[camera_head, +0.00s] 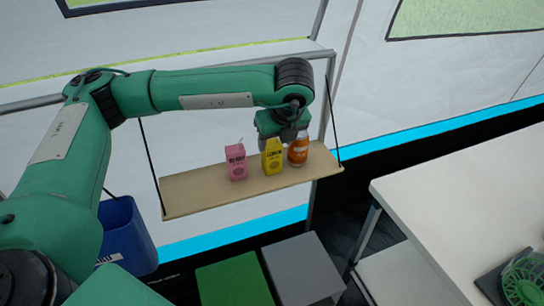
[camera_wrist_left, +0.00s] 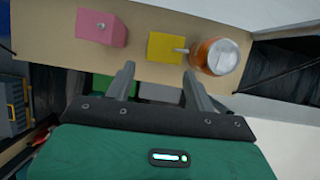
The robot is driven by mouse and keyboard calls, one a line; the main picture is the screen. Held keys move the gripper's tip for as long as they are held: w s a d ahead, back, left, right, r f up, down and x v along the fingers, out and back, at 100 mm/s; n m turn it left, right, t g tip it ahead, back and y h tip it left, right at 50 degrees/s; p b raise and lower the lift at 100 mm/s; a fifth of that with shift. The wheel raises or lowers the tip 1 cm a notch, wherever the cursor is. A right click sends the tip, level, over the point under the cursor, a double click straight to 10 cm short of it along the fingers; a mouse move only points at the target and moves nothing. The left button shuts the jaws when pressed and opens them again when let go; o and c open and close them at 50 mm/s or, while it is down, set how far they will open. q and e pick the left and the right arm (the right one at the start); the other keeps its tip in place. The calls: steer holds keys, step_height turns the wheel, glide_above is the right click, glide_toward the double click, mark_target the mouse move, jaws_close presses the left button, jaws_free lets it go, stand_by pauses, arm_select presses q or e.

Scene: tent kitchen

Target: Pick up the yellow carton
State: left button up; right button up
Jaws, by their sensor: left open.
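The yellow carton (camera_head: 272,157) stands upright on a hanging wooden shelf (camera_head: 200,192), between a pink carton (camera_head: 236,162) and an orange jar (camera_head: 298,150). In the left wrist view the yellow carton (camera_wrist_left: 164,47) shows from above, with a pale straw-like piece pointing right. My left gripper (camera_head: 284,138) is above and behind the yellow carton and jar in the head view. In the wrist view its two fingers (camera_wrist_left: 157,82) are open and empty, apart from the carton, which lies beyond the fingertips. My right gripper is in neither view.
The pink carton (camera_wrist_left: 101,28) and the orange jar (camera_wrist_left: 214,55) flank the yellow carton closely. Thin dark cords hold the shelf at its ends. A blue bin (camera_head: 125,232) is at the left and a white table (camera_head: 470,190) at the right. The shelf's left part is bare.

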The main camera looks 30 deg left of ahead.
mark_target(272, 154)
arm_select(q)
steer(key=x, duration=0.4)
steer(key=shift+r, duration=0.1)
steer(key=x, duration=0.5)
steer(key=shift+w+a+r, duration=0.1)
steer(key=shift+w, duration=0.2)
steer(key=c, duration=0.7)
